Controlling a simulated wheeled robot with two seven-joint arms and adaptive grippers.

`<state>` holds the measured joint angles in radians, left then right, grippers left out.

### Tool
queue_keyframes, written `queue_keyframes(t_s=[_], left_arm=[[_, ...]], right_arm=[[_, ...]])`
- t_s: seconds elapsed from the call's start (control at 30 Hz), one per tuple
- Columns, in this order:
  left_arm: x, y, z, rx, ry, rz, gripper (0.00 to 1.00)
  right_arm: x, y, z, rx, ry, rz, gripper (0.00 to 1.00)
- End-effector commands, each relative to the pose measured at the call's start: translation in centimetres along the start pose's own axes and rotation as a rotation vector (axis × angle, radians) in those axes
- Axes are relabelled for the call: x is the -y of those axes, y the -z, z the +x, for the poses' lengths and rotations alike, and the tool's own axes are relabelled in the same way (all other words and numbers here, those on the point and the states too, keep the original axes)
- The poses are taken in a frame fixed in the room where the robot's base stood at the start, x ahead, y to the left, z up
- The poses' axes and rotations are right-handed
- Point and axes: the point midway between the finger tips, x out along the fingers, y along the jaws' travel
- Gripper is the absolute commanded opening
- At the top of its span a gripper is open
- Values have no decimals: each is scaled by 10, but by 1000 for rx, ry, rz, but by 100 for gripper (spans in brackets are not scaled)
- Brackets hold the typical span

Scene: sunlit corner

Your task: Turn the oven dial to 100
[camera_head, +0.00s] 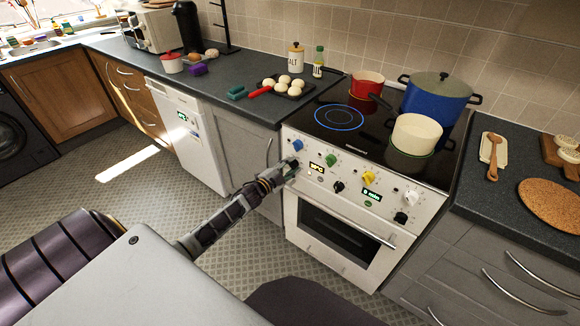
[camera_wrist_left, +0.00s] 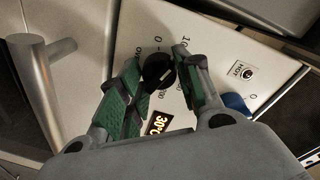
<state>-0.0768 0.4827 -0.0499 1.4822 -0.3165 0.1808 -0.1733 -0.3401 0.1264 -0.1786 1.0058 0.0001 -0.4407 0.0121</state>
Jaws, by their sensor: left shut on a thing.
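The white oven front (camera_head: 330,262) stands at the right of the head view, with a row of knobs above its door. The black oven dial (camera_wrist_left: 158,71) sits between the green-padded fingers of my left gripper (camera_wrist_left: 156,78), which is shut on it. Printed scale marks with 0 surround the dial in the wrist view, partly covered by the fingers. A small orange display (camera_wrist_left: 158,124) beside it appears to read 30°C. In the head view my left gripper (camera_head: 286,171) is at the panel's left end and hides most of the dial. My right gripper is out of view.
A blue knob (camera_head: 297,145) is close above the gripper, with green, yellow, white and black knobs to the right. A grey bar handle (camera_wrist_left: 45,85) stands near the left finger. A blue pot (camera_head: 437,97), cream pot (camera_head: 415,133) and red pan (camera_head: 367,84) are on the hob.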

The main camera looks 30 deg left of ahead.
Motion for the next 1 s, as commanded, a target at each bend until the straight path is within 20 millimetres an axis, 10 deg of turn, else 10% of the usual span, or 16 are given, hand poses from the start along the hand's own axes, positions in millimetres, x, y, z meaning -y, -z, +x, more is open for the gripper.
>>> queue_keyframes(t_s=[0.5,0.53,0.7,1.0], left_arm=[[0,0,0,2,0,30,10],[0,0,0,2,0,30,35],[0,0,0,2,0,30,56],[0,0,0,2,0,29,56]], right_arm=[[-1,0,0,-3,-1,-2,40],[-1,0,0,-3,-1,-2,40],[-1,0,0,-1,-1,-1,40],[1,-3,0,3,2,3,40]])
